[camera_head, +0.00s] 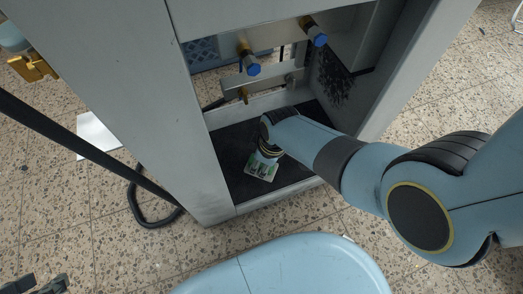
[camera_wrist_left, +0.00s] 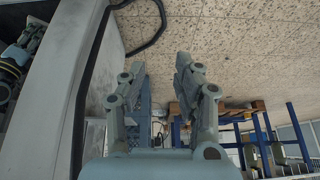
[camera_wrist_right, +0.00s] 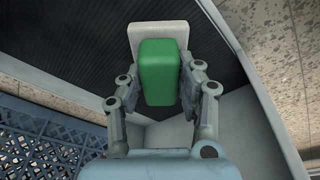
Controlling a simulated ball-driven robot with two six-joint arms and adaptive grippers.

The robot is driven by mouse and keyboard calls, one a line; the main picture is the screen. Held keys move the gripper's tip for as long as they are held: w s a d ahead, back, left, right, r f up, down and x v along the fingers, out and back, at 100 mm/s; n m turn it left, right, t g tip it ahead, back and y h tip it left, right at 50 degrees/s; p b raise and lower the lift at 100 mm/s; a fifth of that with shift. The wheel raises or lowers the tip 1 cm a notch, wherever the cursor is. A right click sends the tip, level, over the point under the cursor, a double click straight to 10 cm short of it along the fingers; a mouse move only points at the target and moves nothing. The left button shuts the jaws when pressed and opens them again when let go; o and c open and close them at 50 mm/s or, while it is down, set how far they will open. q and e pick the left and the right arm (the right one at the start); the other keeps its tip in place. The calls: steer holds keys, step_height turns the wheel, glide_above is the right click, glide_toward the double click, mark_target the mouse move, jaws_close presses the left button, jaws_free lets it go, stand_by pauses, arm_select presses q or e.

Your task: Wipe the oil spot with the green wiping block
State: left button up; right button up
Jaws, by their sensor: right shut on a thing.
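The green wiping block (camera_wrist_right: 160,72) is between the fingers of my right gripper (camera_wrist_right: 160,85), which is shut on it. A pale square piece (camera_wrist_right: 152,32) shows just beyond the block in the right wrist view; I cannot tell whether it is part of it. In the head view my right arm reaches into the machine's opening, and the block (camera_head: 263,169) shows small and low over the dark floor mat (camera_head: 232,160). I cannot make out an oil spot. My left gripper (camera_wrist_left: 160,75) is open and empty in the left wrist view, outside the machine.
Grey machine walls (camera_head: 130,90) stand on both sides of the opening. A metal crossbar with blue-capped fittings (camera_head: 252,67) hangs above the mat. A black cable (camera_head: 150,217) lies on the speckled floor at left. A blue perforated panel (camera_wrist_right: 40,140) shows in the right wrist view.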

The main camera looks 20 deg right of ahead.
steer(key=shift+r+p, duration=0.3)
steer(key=shift+r, duration=0.2)
steer(key=shift+r+p, duration=0.8)
steer(key=shift+r, duration=0.05)
steer(key=shift+r+p, duration=0.65)
steer(key=shift+r, duration=0.15)
arm_select(q)
steer(key=s+g, duration=0.2)
steer(key=s, duration=0.1)
steer(key=shift+s+a+r+g, duration=0.15)
steer(key=shift+s+a+g, duration=0.1)
steer(key=shift+a+g, duration=0.15)
